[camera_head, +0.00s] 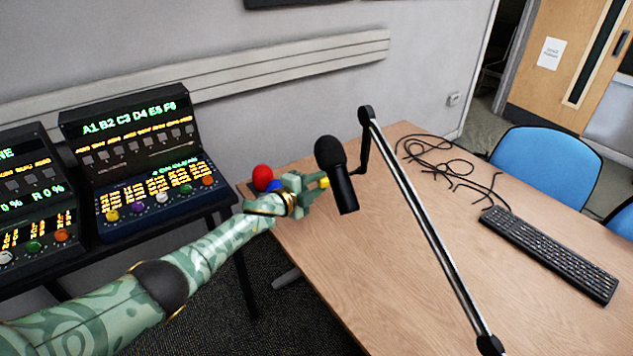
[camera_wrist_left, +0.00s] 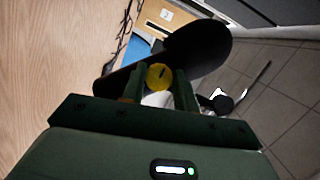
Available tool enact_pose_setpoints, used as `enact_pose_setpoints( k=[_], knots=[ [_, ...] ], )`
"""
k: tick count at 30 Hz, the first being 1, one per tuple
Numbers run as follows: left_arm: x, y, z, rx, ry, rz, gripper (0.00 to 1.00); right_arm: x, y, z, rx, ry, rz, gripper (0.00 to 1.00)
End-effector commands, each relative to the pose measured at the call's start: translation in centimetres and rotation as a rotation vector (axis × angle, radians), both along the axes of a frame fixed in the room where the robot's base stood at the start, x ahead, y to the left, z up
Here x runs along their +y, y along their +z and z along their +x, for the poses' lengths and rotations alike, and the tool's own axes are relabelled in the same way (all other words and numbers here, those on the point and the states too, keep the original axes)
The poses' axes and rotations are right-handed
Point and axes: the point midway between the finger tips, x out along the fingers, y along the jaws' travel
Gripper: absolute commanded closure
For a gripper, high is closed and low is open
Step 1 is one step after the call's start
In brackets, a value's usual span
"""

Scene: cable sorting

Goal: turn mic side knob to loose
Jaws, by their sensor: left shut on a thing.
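A black microphone (camera_head: 338,175) hangs tilted above the left part of the wooden table, beside a jointed boom arm (camera_head: 426,226). My left gripper (camera_head: 322,183) reaches it from the left. In the left wrist view a round yellow knob (camera_wrist_left: 159,77) sits between the two fingers of my left gripper (camera_wrist_left: 158,90), with the dark microphone (camera_wrist_left: 195,50) just beyond. The gripper is shut on the yellow knob. In the head view only a small bit of yellow shows by the fingertips. My right gripper is in neither view.
The wooden table (camera_head: 330,275) carries a black keyboard (camera_head: 548,252) and loose black cables (camera_head: 440,160) at the right. A red ball-like thing (camera_head: 262,176) is behind my left wrist. Lit control consoles (camera_head: 140,160) stand at the left; blue chairs (camera_head: 548,160) are beyond the table.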

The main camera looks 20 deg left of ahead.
Motion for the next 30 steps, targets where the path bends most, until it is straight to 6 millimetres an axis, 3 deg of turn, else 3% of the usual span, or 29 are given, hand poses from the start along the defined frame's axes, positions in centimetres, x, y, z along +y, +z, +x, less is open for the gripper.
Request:
enact_pose_setpoints(
  k=[10, 11, 13, 23, 26, 30],
  knots=[
    [0.1, 0.0, 0.0, 0.001, 0.002, 0.001, 0.93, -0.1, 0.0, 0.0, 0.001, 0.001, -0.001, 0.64],
    [0.1, 0.0, 0.0, 0.001, 0.002, 0.001, 0.67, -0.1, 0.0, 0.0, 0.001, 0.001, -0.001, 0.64],
    [0.1, 0.0, 0.0, 0.001, 0.002, 0.001, 0.48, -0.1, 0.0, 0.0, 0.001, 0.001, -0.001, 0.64],
    [0.2, 0.1, -0.2, 0.001, 0.001, 0.001, 0.48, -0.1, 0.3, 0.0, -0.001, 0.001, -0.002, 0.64],
    [0.7, 0.5, -1.2, 0.001, 0.001, 0.001, 0.48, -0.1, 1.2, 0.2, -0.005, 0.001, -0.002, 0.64],
    [2.1, 1.1, -4.0, 0.001, 0.002, 0.002, 0.48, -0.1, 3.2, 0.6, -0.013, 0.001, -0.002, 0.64]
  ],
)
